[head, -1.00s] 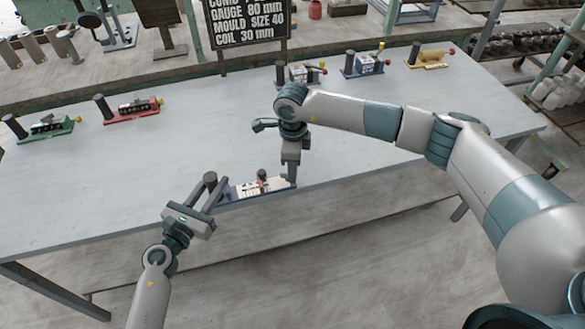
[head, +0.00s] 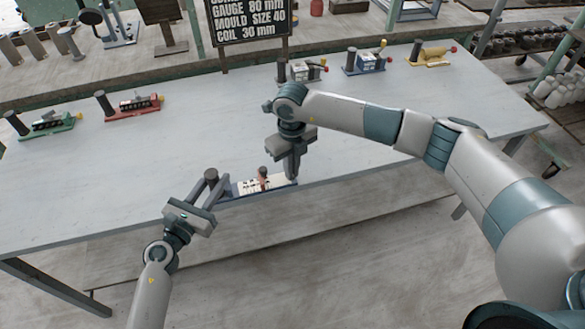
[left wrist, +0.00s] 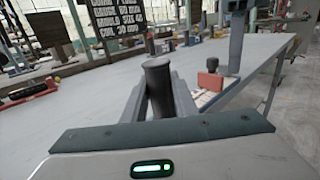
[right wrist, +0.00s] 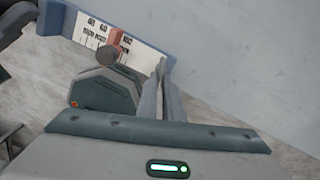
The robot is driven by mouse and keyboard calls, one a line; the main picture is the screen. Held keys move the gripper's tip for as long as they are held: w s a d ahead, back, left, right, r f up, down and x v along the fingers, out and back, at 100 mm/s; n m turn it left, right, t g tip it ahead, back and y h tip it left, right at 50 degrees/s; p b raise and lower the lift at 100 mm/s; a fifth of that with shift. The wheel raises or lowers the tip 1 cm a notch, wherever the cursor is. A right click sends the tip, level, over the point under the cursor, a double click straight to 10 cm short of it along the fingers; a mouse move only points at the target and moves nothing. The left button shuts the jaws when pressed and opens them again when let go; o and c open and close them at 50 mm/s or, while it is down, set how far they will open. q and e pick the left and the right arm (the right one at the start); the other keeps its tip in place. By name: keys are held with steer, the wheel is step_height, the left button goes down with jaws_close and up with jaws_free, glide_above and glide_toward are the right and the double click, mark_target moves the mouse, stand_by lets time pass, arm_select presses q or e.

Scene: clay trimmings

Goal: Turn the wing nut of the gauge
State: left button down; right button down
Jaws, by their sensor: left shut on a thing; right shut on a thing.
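The gauge (head: 245,188) lies at the table's front edge, with a blue base, a white marked plate and a red-brown slider (right wrist: 118,42) with a dark knob. My left gripper (head: 217,184) is shut on the gauge's dark upright post (head: 211,175) at its left end; the post also shows between the fingers in the left wrist view (left wrist: 158,80). The right wrist view shows those fingers (right wrist: 166,75) close together at the base's end.
Similar gauges stand along the back of the table, including a green one (head: 45,124), a red one (head: 132,106) and a yellow one (head: 430,56). A dark sign (head: 248,22) with sizes, including gauge 80 mm, stands behind. The middle of the table (head: 150,160) is clear.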

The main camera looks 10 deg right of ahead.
steer(key=shift+m, duration=0.5)
steer(key=c, duration=1.9)
jaws_free()
steer(key=shift+r, duration=0.15)
step_height(320, 180, up, 12)
arm_select(q)
steer(key=c, duration=1.3)
jaws_free()
steer(key=shift+c, duration=0.2)
